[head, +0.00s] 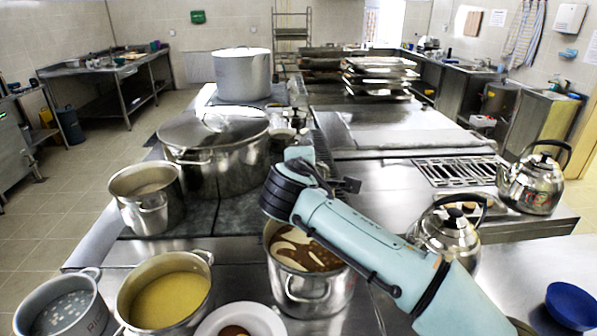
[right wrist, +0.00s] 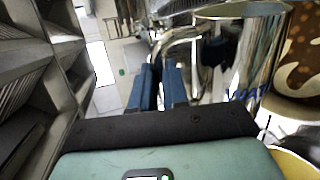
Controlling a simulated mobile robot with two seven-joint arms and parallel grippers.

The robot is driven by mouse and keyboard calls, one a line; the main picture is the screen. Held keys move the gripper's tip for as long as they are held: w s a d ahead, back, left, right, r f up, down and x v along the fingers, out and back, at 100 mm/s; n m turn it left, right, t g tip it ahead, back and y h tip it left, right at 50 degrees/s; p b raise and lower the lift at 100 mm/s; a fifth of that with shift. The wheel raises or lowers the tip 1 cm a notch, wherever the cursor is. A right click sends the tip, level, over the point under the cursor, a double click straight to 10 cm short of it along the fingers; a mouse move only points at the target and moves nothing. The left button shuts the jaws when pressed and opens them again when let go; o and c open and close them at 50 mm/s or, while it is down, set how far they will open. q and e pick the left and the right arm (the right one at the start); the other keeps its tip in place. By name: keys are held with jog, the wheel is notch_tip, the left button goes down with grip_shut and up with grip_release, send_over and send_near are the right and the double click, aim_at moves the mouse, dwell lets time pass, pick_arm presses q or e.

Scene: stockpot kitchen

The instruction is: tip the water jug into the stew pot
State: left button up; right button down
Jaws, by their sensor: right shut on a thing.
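The stew pot (head: 308,280) stands at the near middle in the head view, steel, with brown stew and pale swirls inside. Its brown stew also shows at the upper right of the right wrist view (right wrist: 302,55).
A yellow soup pot (head: 168,298), a pot of pale contents (head: 65,305) and a white plate (head: 262,322) stand left of the stew pot. A lidded pot (head: 225,165) is behind. Kettles (head: 445,232) (head: 535,185) and a blue bowl (head: 572,304) are at right.

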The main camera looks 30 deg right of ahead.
jog(key=shift+s+d+f+b, duration=0.1)
jog(key=shift+s+d+b, duration=0.15)
jog(key=shift+d+b, duration=0.1)
jog(key=shift+s+d+r+m+t+y+b, duration=0.25)
jog(key=shift+s+d+m+b, duration=0.3)
jog(key=shift+s+d+m, duration=0.2)
jog(key=shift+s+d+r+m+t+y+b, duration=0.25)
jog(key=shift+s+d+m+b, duration=0.35)
jog(key=shift+d, duration=0.25)
pick_arm(q)
jog(key=shift+t, duration=0.4)
jog(key=shift+w+f+b, duration=0.25)
jog(key=shift+f+b, duration=0.2)
jog(key=shift+f, duration=0.4)
jog(key=shift+w+f+b, duration=0.2)
jog(key=shift+f+b, duration=0.25)
jog(key=shift+f, duration=0.4)
jog(key=shift+w+f+b, duration=0.25)
jog(key=shift+f+b, duration=0.2)
jog(key=shift+f, duration=0.4)
pick_arm(e)
jog(key=shift+m+t+y, duration=0.4)
jog(key=shift+m+y, duration=0.1)
jog(key=shift+m, duration=0.45)
jog(key=shift+s+d+f, duration=0.1)
jog(key=shift+s+d, duration=1.25)
jog(key=shift+d, duration=0.25)
jog(key=shift+a, duration=0.1)
